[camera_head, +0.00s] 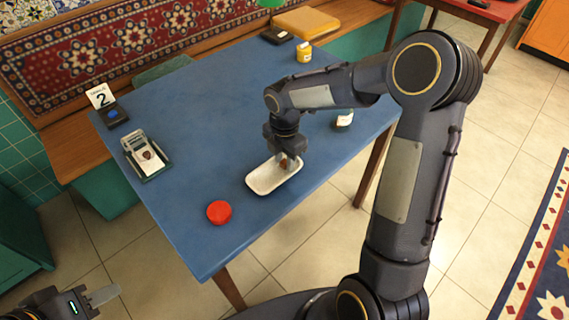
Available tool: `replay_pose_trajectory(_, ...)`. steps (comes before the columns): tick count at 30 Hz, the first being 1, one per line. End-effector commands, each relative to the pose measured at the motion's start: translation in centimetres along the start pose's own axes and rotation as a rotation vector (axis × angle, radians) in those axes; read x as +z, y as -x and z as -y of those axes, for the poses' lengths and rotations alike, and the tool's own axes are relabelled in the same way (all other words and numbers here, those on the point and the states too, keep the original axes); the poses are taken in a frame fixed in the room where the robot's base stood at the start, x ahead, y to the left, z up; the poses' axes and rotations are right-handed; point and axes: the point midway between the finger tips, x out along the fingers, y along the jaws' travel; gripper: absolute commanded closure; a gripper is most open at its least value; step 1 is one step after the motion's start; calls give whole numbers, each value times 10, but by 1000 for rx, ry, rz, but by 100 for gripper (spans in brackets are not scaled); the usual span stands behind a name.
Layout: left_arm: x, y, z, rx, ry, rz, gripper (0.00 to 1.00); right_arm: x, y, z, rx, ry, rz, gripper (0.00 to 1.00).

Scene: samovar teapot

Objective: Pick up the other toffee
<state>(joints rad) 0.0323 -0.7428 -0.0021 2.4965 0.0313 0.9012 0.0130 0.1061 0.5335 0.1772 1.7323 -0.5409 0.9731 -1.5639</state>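A small reddish-brown piece, which looks like a toffee (284,164), shows at the white dish (256,186), right at the fingertips of my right gripper (287,160). The gripper points down over the dish's upper right part. Its fingers are small and dark here, and I cannot tell whether they are closed on the piece. Another small reddish-brown piece (147,155) shows on the dark tray (155,173) at the table's left side, by a pale paper or device. My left gripper (103,295) is low at the left, off the table; its finger opening is unclear.
A red round lid or tin (219,212) sits left of the dish. The table's middle is clear.

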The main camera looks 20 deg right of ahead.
Motion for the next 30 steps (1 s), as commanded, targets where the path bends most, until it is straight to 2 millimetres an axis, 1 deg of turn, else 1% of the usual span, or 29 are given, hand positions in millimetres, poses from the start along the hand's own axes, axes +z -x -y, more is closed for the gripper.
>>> replay_pose_trajectory(1, 0, 0, 0, 0, 0, 0, 64, 0, 0, 0, 0, 0, 0, 69)
replay_pose_trajectory(2, 0, 0, 0, 0, 0, 0, 64, 0, 0, 0, 0, 0, 0, 72)
replay_pose_trajectory(6, 0, 0, 0, 0, 0, 0, 64, 0, 0, 0, 0, 0, 0, 90)
replay_pose_trajectory(8, 0, 0, 0, 0, 0, 0, 64, 0, 0, 0, 0, 0, 0, 98)
replay_pose_trajectory(9, 0, 0, 0, 0, 0, 0, 64, 0, 0, 0, 0, 0, 0, 100)
replay_pose_trajectory(17, 0, 0, 0, 0, 0, 0, 64, 0, 1, 0, 0, 0, 0, 100)
replay_pose_trajectory(22, -1, 1, 0, 0, 0, 0, 64, 0, 8, 0, 1, 0, 1, 100)
replay_pose_trajectory(26, -2, 3, -2, 0, 0, 0, 64, 0, 22, 0, 2, 0, 1, 100)
replay_pose_trajectory(28, -2, 5, -2, 0, 0, 0, 64, 0, 34, 0, 4, 0, 0, 100)
replay_pose_trajectory(30, -3, 6, -2, 0, 0, 0, 64, 0, 46, 11, 3, -2, 2, 100)
